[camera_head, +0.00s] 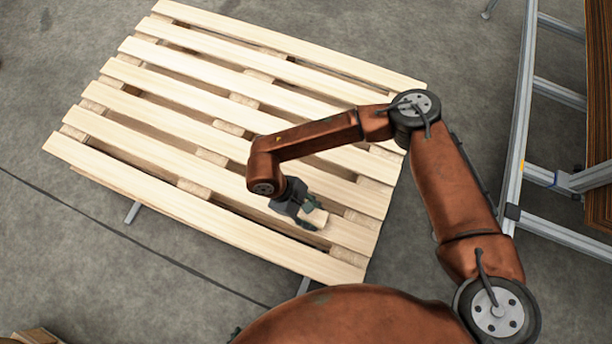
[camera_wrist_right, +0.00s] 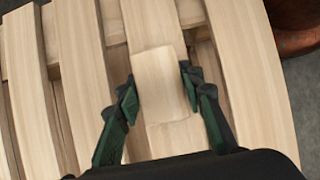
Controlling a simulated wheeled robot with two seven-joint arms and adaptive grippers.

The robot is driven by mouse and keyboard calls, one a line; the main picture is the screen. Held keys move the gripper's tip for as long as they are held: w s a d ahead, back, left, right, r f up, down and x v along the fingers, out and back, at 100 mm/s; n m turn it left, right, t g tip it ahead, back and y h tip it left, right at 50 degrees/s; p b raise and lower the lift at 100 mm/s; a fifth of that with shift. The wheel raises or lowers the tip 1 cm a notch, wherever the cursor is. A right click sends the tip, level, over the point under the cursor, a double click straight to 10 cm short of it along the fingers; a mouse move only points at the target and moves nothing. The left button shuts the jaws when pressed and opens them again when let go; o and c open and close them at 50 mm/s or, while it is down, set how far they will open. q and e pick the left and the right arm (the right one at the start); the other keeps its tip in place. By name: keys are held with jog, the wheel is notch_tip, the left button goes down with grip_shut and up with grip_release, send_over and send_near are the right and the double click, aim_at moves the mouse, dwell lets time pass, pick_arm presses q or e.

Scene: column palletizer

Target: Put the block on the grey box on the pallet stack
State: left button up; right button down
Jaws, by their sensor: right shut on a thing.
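A pale wooden block (camera_head: 317,217) is between the fingers of my right gripper (camera_head: 309,212), over the near right part of the wooden pallet (camera_head: 150,195). In the right wrist view the block (camera_wrist_right: 160,85) sits between the two green-and-black fingers (camera_wrist_right: 160,92), which are shut on it. Pallet slats (camera_wrist_right: 75,60) show behind it. I cannot tell whether the block touches the slats or hangs just above them. No other blocks show on the pallet, and no grey box is in view. My left gripper is not in view.
A metal-framed structure (camera_head: 517,120) with a brown slatted side stands at the right, beyond my right arm. A wooden corner (camera_head: 38,336) shows at the bottom left. Grey concrete floor (camera_head: 60,265) surrounds the pallet. The pallet's far and left slats are clear.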

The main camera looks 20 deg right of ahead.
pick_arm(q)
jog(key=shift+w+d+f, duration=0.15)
pick_arm(e)
jog(key=c, duration=1.3)
grip_release()
jog(key=shift+f, duration=0.1)
jog(key=shift+w+a+r, duration=0.1)
jog(key=shift+w+r, duration=0.05)
jog(key=shift+r, duration=0.35)
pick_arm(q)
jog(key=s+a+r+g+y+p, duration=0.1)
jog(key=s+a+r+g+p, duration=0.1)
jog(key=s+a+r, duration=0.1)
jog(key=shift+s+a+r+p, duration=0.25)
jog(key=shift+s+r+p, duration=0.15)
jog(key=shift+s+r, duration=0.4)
pick_arm(e)
jog(key=v, duration=1.1)
jog(key=shift+r, duration=0.15)
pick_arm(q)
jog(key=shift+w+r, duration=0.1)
